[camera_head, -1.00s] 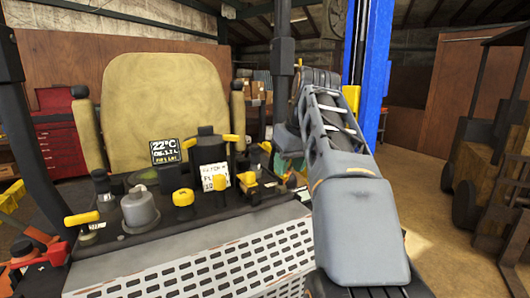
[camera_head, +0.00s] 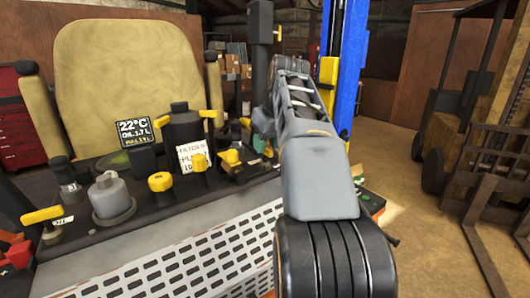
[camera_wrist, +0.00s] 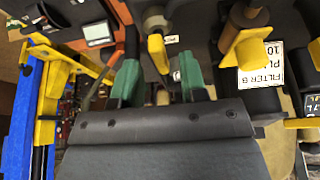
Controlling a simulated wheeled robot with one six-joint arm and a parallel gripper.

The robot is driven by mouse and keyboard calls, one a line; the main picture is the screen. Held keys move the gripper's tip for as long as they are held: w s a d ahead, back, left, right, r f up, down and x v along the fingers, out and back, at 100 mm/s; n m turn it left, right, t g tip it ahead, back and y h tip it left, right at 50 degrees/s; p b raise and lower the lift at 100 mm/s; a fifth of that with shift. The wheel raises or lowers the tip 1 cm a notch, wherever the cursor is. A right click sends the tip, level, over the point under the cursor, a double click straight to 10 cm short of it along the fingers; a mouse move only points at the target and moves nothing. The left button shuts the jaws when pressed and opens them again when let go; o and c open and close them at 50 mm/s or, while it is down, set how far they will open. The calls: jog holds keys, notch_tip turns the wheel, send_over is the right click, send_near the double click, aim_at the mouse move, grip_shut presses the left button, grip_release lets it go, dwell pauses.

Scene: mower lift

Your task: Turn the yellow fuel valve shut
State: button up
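In the wrist view my gripper (camera_wrist: 160,82) is open, with two green fingers spread apart. A yellow lever (camera_wrist: 157,52) on a round pale fitting shows between and beyond the fingertips; I cannot tell contact. A larger yellow handle (camera_wrist: 249,48) stands to the right, by a white filter label (camera_wrist: 262,72). In the head view several yellow handles sit on the dark console, including a left lever (camera_head: 42,215), a knob (camera_head: 160,181) and a handle right of the label (camera_head: 230,157). Which one is the fuel valve is not marked legibly. My gripper is mostly hidden behind my arm there.
A black canister (camera_head: 184,133) and a small display (camera_head: 134,131) stand on the console, before a tan seat (camera_head: 125,80). A grey perforated panel (camera_head: 190,265) fronts it. A blue post (camera_head: 349,65) rises behind my arm; a forklift (camera_head: 465,125) stands at right.

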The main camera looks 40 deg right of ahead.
aim_at(265, 156)
jog(key=shift+x, duration=1.35)
jog(key=shift+c, duration=0.2)
grip_shut()
